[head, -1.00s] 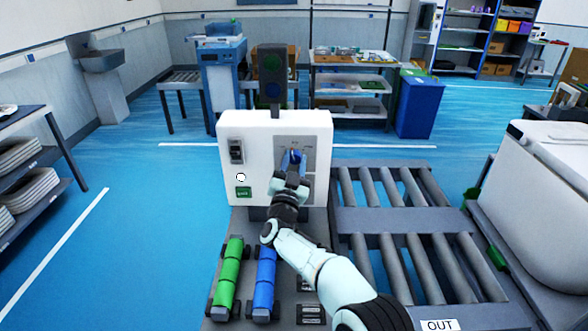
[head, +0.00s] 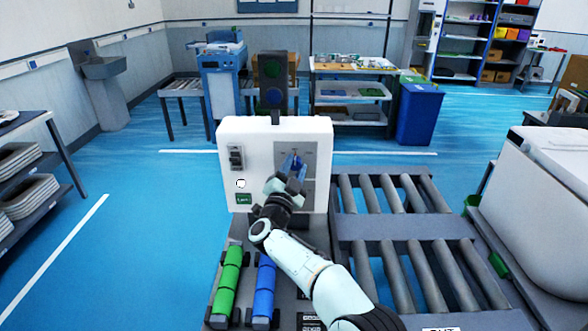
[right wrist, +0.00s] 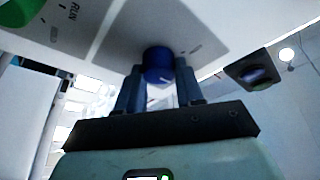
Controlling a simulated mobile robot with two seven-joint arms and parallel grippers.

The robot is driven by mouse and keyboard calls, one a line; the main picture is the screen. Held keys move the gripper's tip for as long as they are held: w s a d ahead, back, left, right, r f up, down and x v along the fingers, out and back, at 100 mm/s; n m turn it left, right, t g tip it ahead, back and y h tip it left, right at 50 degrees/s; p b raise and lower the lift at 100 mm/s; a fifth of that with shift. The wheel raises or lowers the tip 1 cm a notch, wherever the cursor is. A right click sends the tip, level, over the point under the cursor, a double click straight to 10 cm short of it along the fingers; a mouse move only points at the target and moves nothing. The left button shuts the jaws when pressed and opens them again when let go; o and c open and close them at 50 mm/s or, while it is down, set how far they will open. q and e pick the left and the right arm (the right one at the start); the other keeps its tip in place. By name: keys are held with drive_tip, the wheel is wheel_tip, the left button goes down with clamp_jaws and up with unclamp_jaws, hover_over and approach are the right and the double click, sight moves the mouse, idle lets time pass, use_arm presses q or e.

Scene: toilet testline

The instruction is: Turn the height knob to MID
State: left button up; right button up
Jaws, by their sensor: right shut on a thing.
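The blue height knob (head: 293,161) sits on a grey plate (head: 309,160) on the front of the white control box (head: 262,140). My right gripper (head: 291,170) is at the knob, in front of the box. In the right wrist view the knob (right wrist: 157,62) is round and blue with a light pointer line. The two fingers of my right gripper (right wrist: 158,78) are shut on it, one on each side. The labels around the knob are too small or blurred to read. My left gripper is not in view.
A dark switch (head: 236,157) and a green button (head: 243,198) are on the box's left side. Green rollers (head: 228,280) and blue rollers (head: 264,287) lie below it. A roller conveyor (head: 410,230) stands to the right, close to my arm.

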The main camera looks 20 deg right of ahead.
drive_tip(key=shift+f, duration=0.1)
drive_tip(key=o, duration=1)
drive_tip(key=shift+o, duration=0.2)
drive_tip(key=b+v, duration=0.2)
drive_tip(key=v, duration=1.1)
drive_tip(key=shift+s, duration=0.2)
drive_tip(key=shift+a, duration=0.1)
